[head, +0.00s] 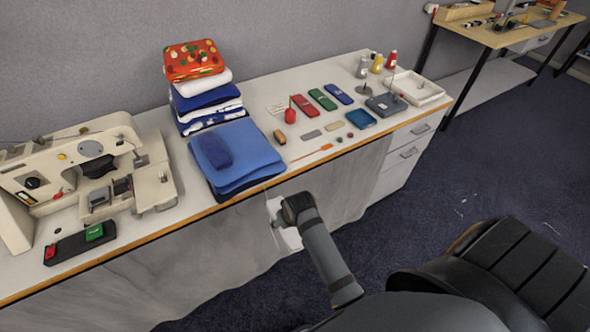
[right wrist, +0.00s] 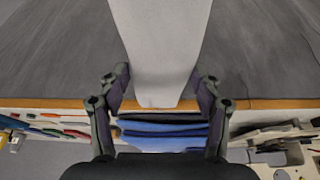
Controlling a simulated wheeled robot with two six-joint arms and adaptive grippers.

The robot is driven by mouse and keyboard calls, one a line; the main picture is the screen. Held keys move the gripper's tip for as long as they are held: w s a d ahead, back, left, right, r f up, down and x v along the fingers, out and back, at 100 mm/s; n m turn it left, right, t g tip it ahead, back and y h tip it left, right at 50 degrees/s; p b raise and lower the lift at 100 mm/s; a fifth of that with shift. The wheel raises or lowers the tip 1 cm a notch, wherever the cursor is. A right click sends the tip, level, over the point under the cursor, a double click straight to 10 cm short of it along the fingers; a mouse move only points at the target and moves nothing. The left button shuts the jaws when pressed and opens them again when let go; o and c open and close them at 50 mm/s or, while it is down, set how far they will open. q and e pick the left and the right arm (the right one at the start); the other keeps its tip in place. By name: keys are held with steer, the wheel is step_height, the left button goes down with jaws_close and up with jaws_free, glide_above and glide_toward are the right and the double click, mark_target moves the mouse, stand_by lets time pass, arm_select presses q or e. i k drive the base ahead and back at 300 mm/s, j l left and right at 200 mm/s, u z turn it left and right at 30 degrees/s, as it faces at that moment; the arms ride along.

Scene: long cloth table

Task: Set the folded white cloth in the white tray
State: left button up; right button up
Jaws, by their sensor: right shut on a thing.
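The folded white cloth (head: 291,238) hangs in front of the table's front edge, below the blue folded cloths, partly hidden by my right arm. In the right wrist view the white cloth (right wrist: 160,45) lies between the two fingers of my right gripper (right wrist: 160,85). My right gripper (head: 280,212) is shut on it. The white tray (head: 428,91) stands at the right end of the table, well to the right of the gripper. Its visible floor has a small item near its left side. My left gripper is not in view.
Blue folded cloths (head: 248,160) lie at the front edge near my right gripper. A stack of folded cloths (head: 205,95) stands behind. A sewing machine (head: 90,160) is at the left. Small tools, a grey box (head: 386,104) and bottles (head: 377,64) lie near the tray.

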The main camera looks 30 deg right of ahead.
mark_target(411, 91)
steer(key=l, duration=2.5)
steer(key=k+z, duration=0.05)
steer(key=k, duration=0.05)
